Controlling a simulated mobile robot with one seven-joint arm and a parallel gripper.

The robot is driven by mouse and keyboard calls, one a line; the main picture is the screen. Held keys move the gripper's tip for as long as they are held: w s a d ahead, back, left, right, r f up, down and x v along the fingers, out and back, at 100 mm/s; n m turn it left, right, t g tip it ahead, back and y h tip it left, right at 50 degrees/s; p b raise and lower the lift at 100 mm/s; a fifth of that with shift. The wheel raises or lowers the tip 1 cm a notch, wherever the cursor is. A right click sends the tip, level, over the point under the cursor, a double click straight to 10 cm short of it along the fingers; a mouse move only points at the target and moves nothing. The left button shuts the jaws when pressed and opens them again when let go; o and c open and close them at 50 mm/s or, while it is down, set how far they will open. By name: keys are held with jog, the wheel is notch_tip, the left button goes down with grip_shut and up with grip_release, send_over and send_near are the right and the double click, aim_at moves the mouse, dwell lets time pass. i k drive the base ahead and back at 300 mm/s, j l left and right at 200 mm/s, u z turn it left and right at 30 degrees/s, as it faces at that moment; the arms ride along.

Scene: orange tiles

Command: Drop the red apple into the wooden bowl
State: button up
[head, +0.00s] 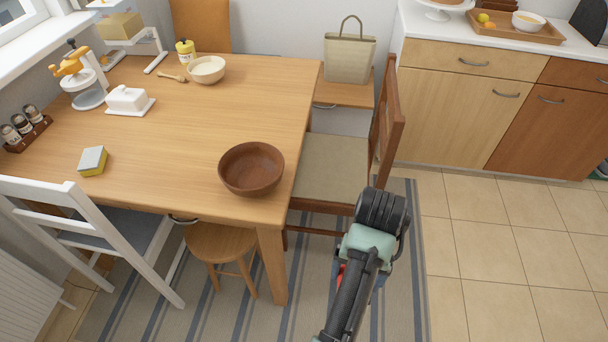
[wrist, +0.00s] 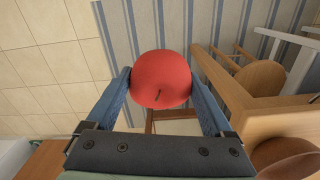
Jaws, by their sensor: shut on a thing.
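The red apple (wrist: 161,78) is between the two blue fingers of my gripper (wrist: 163,90) in the wrist view, and the gripper is shut on it. In the head view my gripper hangs low over the striped rug, right of the table, and my arm hides most of it; only a sliver of red (head: 341,272) shows. The wooden bowl (head: 251,169) stands upright and empty near the table's front right corner, left of my gripper and apart from it. Part of a brown round shape, likely the bowl, shows at the wrist view's lower right (wrist: 288,160).
The wooden table (head: 180,130) also bears a sponge (head: 93,161), a butter dish (head: 129,100) and a cream bowl (head: 206,70). A brown chair (head: 335,165) stands between the table and the cabinets. A stool (head: 222,243) and a white chair (head: 90,225) stand at the front. Tiled floor at right is clear.

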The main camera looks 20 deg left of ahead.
aim_at(257, 180)
jog(key=z, duration=0.9)
jog(key=j+z, duration=0.1)
jog(key=z, duration=0.35)
jog(key=i+z, duration=0.1)
jog(key=z, duration=0.35)
jog(key=j+z, duration=0.1)
jog(key=z, duration=1.25)
jog(key=j+z, duration=0.1)
jog(key=z, duration=0.35)
jog(key=j+z, duration=0.1)
jog(key=z, duration=0.3)
jog(key=k+z, duration=0.15)
jog(key=z, duration=0.2)
jog(key=j+z, duration=0.1)
jog(key=z, duration=0.3)
jog(key=k+j+u, duration=0.25)
jog(key=k+u, duration=0.2)
jog(key=u, duration=0.45)
jog(key=j+u, duration=0.1)
jog(key=u, duration=0.35)
jog(key=k+u, duration=0.1)
jog(key=u, duration=0.35)
jog(key=j+u, duration=0.1)
jog(key=u, duration=0.35)
jog(key=j+u, duration=0.1)
jog(key=u, duration=0.8)
jog(key=j+u, duration=0.1)
jog(key=u, duration=0.85)
jog(key=i+j, duration=0.05)
